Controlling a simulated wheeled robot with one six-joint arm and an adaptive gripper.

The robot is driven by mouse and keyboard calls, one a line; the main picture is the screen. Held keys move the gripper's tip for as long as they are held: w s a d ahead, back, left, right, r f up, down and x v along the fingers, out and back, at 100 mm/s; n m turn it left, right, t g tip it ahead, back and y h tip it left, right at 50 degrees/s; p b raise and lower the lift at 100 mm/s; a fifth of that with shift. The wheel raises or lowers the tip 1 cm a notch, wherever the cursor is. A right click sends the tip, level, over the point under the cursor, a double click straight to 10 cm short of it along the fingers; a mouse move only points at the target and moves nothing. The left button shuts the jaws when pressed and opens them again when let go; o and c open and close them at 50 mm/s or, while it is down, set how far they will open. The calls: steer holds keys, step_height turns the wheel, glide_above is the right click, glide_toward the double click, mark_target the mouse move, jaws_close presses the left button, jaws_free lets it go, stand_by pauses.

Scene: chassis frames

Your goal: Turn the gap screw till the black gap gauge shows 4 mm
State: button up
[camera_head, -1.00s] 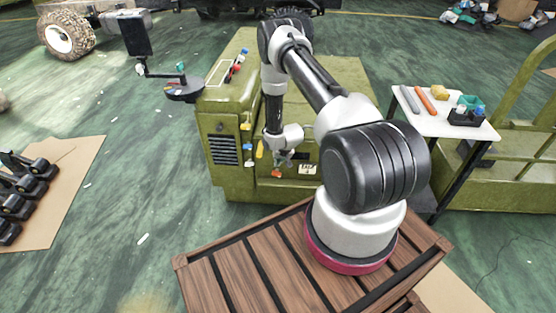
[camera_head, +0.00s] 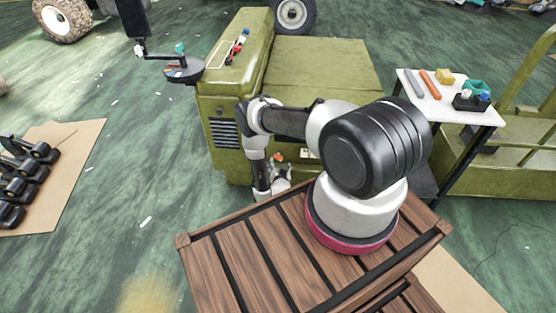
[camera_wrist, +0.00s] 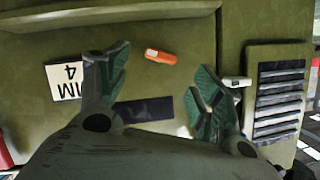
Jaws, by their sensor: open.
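My gripper (camera_wrist: 158,62) is open and empty in the wrist view, its green-padded fingers spread before the olive machine's front panel. An orange piece (camera_wrist: 160,56) with a pale end shows on the panel between the fingertips, apart from them. It also shows in the head view (camera_head: 277,156). A dark strip (camera_wrist: 148,109) lies on the panel between the fingers, partly hidden; I cannot tell whether it is the black gap gauge, and no reading shows. A white label (camera_wrist: 66,83) reads "4 MM", upside down, beside the left finger. I cannot tell which part is the gap screw.
A louvred vent (camera_wrist: 279,92) is at the right of the wrist view, with a small pale part (camera_wrist: 236,82) near the right finger. A ledge (camera_wrist: 110,14) crosses the top. In the head view a white side table (camera_head: 450,106) holds tools at the right.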

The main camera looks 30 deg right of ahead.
mark_target(278, 159)
steer(key=x, duration=0.7)
steer(key=shift+w+d, duration=0.1)
steer(key=shift+w, duration=0.2)
steer(key=shift+c, duration=0.2)
steer(key=c, duration=1)
steer(key=shift+o, duration=0.2)
